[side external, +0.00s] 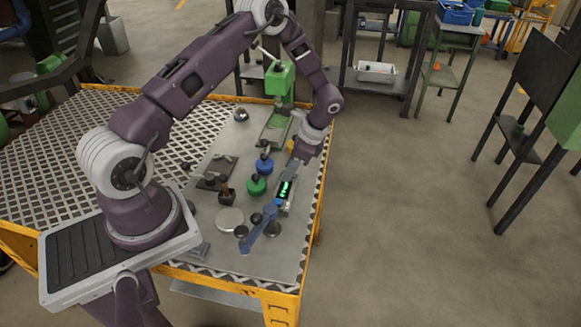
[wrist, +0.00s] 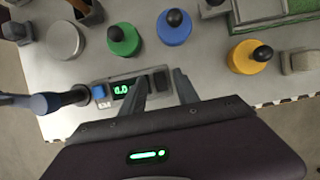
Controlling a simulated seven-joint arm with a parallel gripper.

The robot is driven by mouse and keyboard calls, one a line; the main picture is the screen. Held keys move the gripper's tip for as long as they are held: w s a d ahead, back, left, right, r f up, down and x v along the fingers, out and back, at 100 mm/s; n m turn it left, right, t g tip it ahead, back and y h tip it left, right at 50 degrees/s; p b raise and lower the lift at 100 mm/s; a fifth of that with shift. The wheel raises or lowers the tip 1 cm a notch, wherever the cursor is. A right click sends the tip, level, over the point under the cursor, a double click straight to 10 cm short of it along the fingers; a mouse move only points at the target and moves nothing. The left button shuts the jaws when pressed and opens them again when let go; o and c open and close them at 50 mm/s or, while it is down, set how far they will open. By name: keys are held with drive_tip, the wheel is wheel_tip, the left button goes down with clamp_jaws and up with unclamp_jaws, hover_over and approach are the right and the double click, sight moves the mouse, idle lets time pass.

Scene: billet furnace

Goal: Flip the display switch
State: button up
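The display unit (wrist: 121,90) is a small grey box with a lit green readout, seen left of centre in the wrist view; in the side view its green digits (side external: 284,188) glow near the table's right edge. A blue button (wrist: 100,92) sits at its left end, and a dark block, perhaps the switch, at its right end. My gripper (wrist: 160,77) is open, with its two grey fingers apart around that dark end and nothing visible between them but the unit. I cannot tell whether the fingertips touch it. In the side view the fingers reach the unit from above.
Green (wrist: 123,39), blue (wrist: 174,27) and yellow (wrist: 249,57) round knobs with black balls stand just beyond the unit. A blue lever arm (side external: 262,230) lies close on its near side. A green press (side external: 278,90) stands at the back. The perforated tabletop (side external: 60,140) at left is clear.

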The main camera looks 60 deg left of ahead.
clamp_jaws()
drive_tip(key=shift+s+a+r+t+h, duration=0.1)
drive_tip(key=shift+s+a+t+h, duration=0.05)
drive_tip(key=shift+t+h, duration=0.3)
drive_tip(key=shift+s+a+t+h, duration=0.15)
drive_tip(key=shift+t+h, duration=0.7)
drive_tip(key=shift+o, duration=0.7)
unclamp_jaws()
wheel_tip(320, 180, up, 7)
drive_tip(key=shift+w+d, duration=0.15)
